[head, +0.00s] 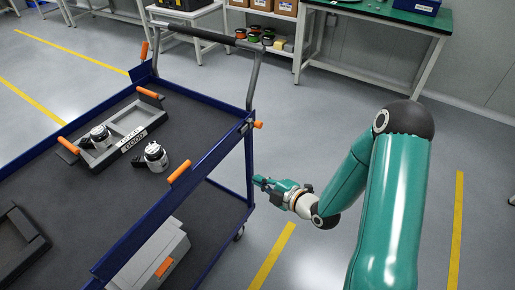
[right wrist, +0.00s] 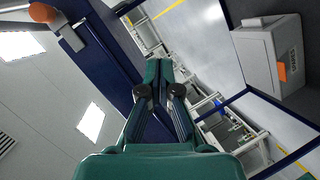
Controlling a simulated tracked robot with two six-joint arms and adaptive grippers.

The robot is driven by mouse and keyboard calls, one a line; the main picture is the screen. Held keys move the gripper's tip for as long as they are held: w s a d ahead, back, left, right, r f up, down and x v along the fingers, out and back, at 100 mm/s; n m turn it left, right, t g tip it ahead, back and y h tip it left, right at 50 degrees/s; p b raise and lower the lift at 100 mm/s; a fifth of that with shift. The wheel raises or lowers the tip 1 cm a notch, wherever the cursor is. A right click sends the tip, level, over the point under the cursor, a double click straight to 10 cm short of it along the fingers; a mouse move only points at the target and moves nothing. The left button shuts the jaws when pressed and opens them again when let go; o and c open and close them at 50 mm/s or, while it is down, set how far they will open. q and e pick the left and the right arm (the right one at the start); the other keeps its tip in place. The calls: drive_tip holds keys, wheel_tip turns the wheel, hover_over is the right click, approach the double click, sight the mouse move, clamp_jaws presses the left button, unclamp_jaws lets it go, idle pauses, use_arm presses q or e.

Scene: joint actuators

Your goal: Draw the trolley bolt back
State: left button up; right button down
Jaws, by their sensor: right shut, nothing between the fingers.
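The blue trolley (head: 205,155) stands at the left of the head view. A bolt with an orange knob (head: 258,124) sticks out at its right corner, by the foot of the push handle. In the right wrist view the orange knob (right wrist: 42,12) shows at the upper left, beside a grey bracket on the blue frame. My right gripper (head: 260,182) is below the knob in the head view, apart from it, beside the trolley's right side. Its fingers (right wrist: 158,72) are shut with nothing between them. My left gripper is out of view.
A grey tray (head: 120,128) with orange handles and two joint actuators (head: 155,157) are on the trolley's top deck. A grey case (head: 155,258) with an orange latch is on the lower shelf. Benches (head: 380,12) stand at the back.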

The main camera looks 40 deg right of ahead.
use_arm(q)
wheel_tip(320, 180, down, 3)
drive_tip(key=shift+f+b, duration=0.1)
drive_tip(key=shift+b, duration=0.85)
use_arm(e)
drive_tip(key=s+d+r+n+t, duration=0.1)
drive_tip(key=d+r+n+t, duration=0.3)
drive_tip(key=r+n, duration=0.2)
drive_tip(key=shift+s+d+n, duration=0.35)
drive_tip(key=shift+n, duration=0.15)
drive_tip(key=shift+r, duration=0.1)
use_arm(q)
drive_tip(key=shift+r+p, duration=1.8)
use_arm(e)
drive_tip(key=w+d+r, duration=0.1)
drive_tip(key=w+d, duration=0.1)
drive_tip(key=w, duration=0.9)
drive_tip(key=shift+w, duration=0.2)
